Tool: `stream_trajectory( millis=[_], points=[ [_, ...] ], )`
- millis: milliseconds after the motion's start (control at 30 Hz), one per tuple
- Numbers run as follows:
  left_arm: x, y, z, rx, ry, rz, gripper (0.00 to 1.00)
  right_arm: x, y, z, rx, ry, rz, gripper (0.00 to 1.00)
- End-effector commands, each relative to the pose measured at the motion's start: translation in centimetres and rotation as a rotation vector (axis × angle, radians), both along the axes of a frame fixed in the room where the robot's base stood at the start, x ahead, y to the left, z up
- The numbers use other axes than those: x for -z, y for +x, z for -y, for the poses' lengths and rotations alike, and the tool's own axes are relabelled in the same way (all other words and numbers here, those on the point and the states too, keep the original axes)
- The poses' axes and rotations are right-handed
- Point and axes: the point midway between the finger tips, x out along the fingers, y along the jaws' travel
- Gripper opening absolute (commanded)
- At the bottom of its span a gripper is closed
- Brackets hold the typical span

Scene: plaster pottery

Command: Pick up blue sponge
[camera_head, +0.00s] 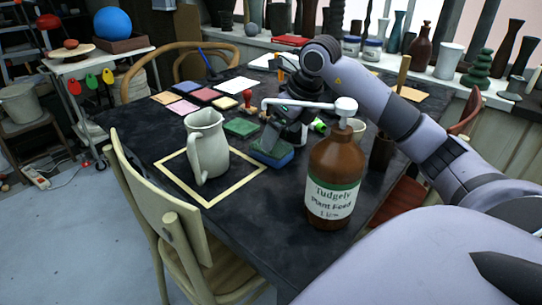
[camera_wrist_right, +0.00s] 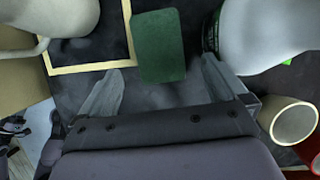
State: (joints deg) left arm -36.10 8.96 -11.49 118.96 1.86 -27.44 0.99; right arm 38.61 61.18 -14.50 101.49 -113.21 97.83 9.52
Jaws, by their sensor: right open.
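The blue sponge (camera_head: 272,152) lies flat on the dark table, between the cream pitcher and the brown bottle, with its blue side showing. In the right wrist view a green-topped block, which looks like the sponge (camera_wrist_right: 158,45), lies just ahead of the fingers. My right gripper (camera_head: 268,136) is just above and behind the sponge in the head view. In the wrist view the right gripper (camera_wrist_right: 160,88) has its fingers spread with nothing between them. How high it is above the sponge is hard to tell. My left gripper is not in view.
A cream pitcher (camera_head: 207,147) stands inside a tape square (camera_head: 172,178) left of the sponge. A brown plant feed bottle (camera_head: 335,180) with a white pump stands close in front to the right. A green block (camera_head: 241,127) lies behind. Chairs flank the table.

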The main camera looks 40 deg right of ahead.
Motion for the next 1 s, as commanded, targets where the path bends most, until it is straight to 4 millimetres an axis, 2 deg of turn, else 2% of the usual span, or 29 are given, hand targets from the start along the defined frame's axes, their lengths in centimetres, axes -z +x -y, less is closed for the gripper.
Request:
stream_trajectory(
  millis=[400,1000],
  points=[
    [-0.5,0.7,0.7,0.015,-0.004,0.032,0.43,4.7,2.5,-0.5,0.0,0.001,0.0,0.99],
    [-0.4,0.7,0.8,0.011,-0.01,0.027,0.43,5.1,2.6,-0.5,-0.001,-0.001,0.0,0.99]
  ],
)
